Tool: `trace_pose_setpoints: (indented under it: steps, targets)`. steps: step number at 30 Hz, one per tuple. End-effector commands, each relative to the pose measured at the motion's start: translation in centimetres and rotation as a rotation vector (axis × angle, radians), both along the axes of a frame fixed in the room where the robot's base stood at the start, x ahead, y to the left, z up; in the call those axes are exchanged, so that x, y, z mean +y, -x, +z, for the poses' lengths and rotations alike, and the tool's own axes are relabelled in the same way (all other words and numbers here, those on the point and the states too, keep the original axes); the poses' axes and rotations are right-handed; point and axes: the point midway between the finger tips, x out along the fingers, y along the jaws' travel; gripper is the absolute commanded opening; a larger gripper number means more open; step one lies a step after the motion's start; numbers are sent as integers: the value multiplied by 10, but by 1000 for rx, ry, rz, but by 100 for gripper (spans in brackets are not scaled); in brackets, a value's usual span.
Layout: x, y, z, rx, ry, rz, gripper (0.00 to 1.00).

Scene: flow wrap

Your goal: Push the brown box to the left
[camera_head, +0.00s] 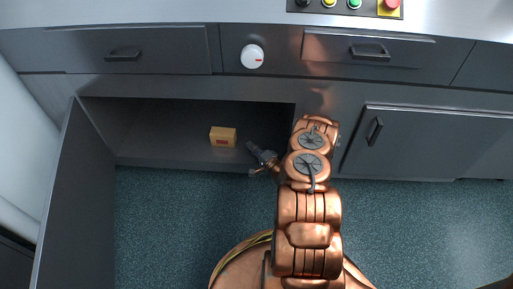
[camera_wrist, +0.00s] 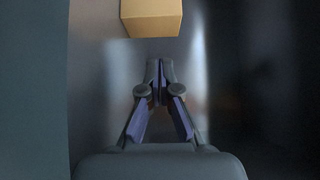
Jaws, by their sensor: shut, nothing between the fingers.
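The brown box (camera_head: 223,137) is a small tan carton with a red mark on its front. It sits on the floor of the open lower cabinet, right of that cabinet's middle. My gripper (camera_head: 253,147) is just right of the box in the head view, with a small gap between them. In the wrist view the box (camera_wrist: 151,16) is at the top edge and partly cut off. There my gripper (camera_wrist: 157,65) is shut and empty, its fingertips a little short of the box.
The open cabinet (camera_head: 160,160) has bare shelf to the left of the box. Its open door (camera_head: 75,205) stands out at the left. A shut cabinet (camera_head: 425,145) is on the right. Drawers (camera_head: 120,55), a white knob (camera_head: 252,56) and a button panel (camera_head: 345,8) are above.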

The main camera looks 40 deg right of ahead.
Motion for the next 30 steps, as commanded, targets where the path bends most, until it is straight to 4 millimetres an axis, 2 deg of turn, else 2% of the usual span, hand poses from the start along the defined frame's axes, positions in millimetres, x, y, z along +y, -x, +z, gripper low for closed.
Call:
trace_pose_setpoints:
  steps: [1, 6, 12, 18, 30]
  targets:
    - [5, -11, -3, -2, 3, 8, 0]
    - [9, -40, -2, -3, 2, 12, 0]
    - [10, -60, -1, -3, 0, 8, 0]
    - [9, -66, 0, -2, -1, 6, 0]
    - [3, -67, 1, -2, -1, -9, 0]
